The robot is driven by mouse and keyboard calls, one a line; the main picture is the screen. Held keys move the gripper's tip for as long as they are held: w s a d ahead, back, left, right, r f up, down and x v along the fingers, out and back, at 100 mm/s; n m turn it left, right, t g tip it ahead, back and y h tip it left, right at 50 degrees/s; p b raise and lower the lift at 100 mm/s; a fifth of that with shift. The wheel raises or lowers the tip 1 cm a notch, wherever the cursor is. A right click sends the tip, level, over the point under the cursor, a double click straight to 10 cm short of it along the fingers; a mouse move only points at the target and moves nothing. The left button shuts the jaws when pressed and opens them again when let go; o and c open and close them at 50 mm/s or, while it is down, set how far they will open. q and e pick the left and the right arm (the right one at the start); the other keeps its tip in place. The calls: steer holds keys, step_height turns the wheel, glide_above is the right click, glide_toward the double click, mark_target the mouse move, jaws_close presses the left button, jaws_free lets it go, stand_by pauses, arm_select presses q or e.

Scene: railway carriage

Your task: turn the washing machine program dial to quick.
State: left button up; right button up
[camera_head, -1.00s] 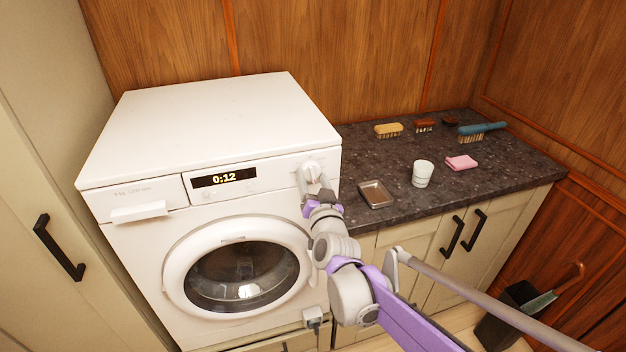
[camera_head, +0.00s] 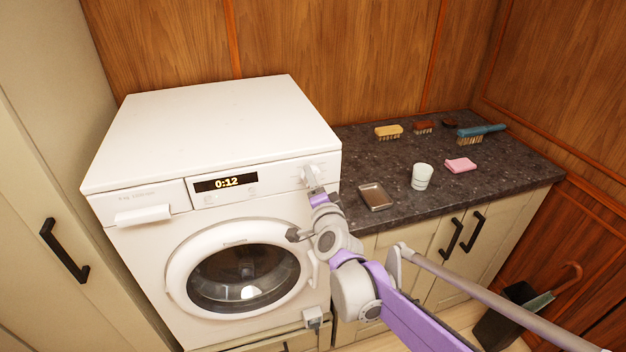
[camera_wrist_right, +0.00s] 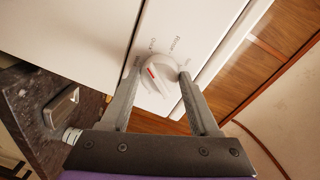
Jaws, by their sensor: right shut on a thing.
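The white washing machine (camera_head: 140,232) stands at the left, its display (camera_head: 226,183) reading 0:12. Its round white program dial (camera_wrist_right: 160,75) shows in the right wrist view, with a red mark on its grip bar and small labels around it. My right gripper (camera_wrist_right: 158,78) is shut on the dial, one finger on each side. My left gripper is not in view.
A dark countertop (camera_head: 395,168) adjoins on the right, with a metal tray (camera_head: 375,197), a white cup (camera_head: 421,176), a pink sponge (camera_head: 460,165) and several brushes towards the back.

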steer(key=shift+m, duration=0.6)
steer(key=o, duration=1.4)
steer(key=shift+s, duration=0.1)
steer(key=b+v, duration=0.1)
steer(key=v, duration=0.9)
steer(key=shift+s+d+r, duration=0.1)
steer(key=shift+s+d, duration=0.1)
steer(key=shift+s, duration=0.1)
